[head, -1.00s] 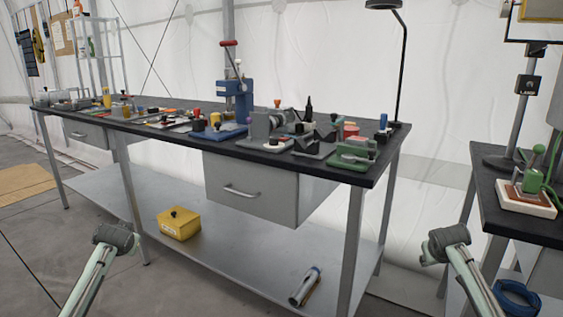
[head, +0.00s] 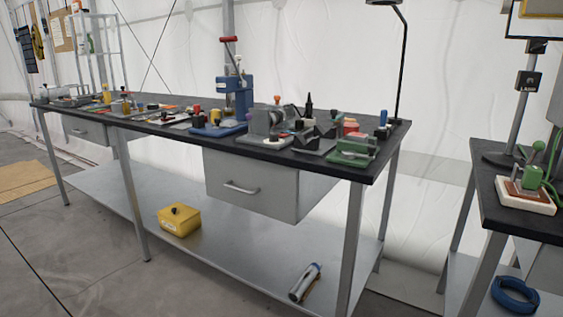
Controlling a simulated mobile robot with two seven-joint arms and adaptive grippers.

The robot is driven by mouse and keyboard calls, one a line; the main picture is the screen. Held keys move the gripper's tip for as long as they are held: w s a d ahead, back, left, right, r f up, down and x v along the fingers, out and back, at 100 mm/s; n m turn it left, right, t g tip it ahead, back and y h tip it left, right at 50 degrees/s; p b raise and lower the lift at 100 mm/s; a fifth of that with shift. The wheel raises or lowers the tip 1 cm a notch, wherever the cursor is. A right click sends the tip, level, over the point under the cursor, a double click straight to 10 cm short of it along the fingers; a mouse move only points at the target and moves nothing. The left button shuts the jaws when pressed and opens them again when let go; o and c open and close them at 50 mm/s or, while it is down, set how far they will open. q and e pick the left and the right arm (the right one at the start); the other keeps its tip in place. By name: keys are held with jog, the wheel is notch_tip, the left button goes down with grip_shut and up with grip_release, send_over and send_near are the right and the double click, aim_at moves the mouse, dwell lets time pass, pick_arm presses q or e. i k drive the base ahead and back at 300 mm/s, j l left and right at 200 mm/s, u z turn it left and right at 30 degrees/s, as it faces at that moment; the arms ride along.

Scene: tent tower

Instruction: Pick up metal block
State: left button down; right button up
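The black-topped workbench (head: 180,133) bears several small tools and fixtures in the head view. A grey metal fixture (head: 263,124) stands right of the middle, at the bench's front edge. Dark angular blocks (head: 306,138) sit on a grey plate just right of it. I cannot tell which of these pieces, if any, is the metal block. Neither of my grippers is in view.
A blue press (head: 235,95) and a green fixture (head: 353,151) stand on the bench. A drawer (head: 250,186) hangs below. The lower shelf holds a yellow box (head: 179,220) and a silver cylinder (head: 305,283). A second table (head: 490,205) stands right. Floor at front left is clear.

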aim_at(354, 136)
jog(key=z, duration=0.55)
jog(key=j+z, duration=0.15)
jog(key=z, duration=0.25)
jog(key=j+z, duration=0.1)
jog(key=z, duration=0.3)
jog(key=j+z, duration=0.2)
jog(key=z, duration=0.2)
jog(key=j+z, duration=0.15)
jog(key=z, duration=0.25)
jog(key=k+j+z, duration=0.1)
jog(key=j+z, duration=0.2)
jog(key=k+j+z, duration=0.15)
jog(key=j+z, duration=0.15)
jog(key=k+j+z, duration=0.25)
jog(key=i+j, duration=0.1)
